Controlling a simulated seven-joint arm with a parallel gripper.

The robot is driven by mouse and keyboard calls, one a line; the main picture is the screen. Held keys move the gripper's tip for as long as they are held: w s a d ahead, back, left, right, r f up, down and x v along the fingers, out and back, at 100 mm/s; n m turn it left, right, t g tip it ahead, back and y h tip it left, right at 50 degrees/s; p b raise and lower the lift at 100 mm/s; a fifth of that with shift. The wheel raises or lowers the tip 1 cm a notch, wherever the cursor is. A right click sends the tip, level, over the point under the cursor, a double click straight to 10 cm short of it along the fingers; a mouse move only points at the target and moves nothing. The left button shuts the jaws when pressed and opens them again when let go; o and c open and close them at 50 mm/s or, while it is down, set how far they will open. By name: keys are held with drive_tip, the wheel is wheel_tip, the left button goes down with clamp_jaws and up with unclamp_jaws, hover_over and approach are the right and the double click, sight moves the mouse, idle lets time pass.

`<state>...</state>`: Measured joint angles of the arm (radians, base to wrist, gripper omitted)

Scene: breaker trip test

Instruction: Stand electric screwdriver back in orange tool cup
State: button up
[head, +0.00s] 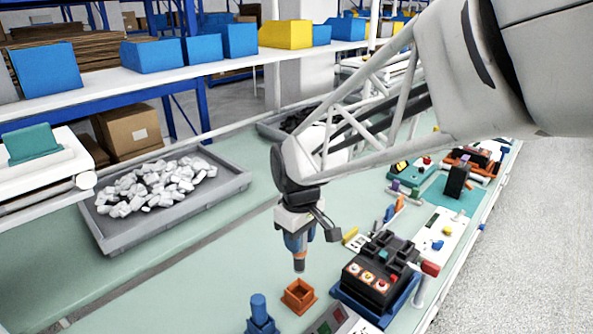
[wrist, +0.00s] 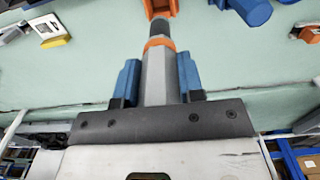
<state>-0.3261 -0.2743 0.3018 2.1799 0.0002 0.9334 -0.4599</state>
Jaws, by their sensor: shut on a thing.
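My gripper (head: 298,240) is shut on the electric screwdriver (head: 299,263), a grey cylinder with an orange band. In the wrist view the blue fingers (wrist: 157,82) sit on both sides of the screwdriver (wrist: 158,65), which points away from the wrist. In the head view it hangs roughly upright, with its lower end just above the orange tool cup (head: 299,296). The cup is a small square open box on the bench, and it looks empty. In the wrist view the cup (wrist: 161,8) shows only partly at the top edge, beyond the screwdriver's tip.
A blue knobbed piece (head: 259,312) stands left of the cup, close by. A black device with buttons on a blue base (head: 376,278) stands to the right. A grey tray of white parts (head: 165,190) lies at the left. The green bench between tray and cup is clear.

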sight(299, 272)
drive_tip(key=shift+f, duration=0.15)
idle(0.4)
drive_tip(key=shift+f, duration=2.75)
drive_tip(key=shift+f, duration=2.8)
idle(0.7)
drive_tip(key=o, duration=1)
drive_tip(key=shift+r, duration=0.15)
drive_tip(key=shift+r, duration=3.8)
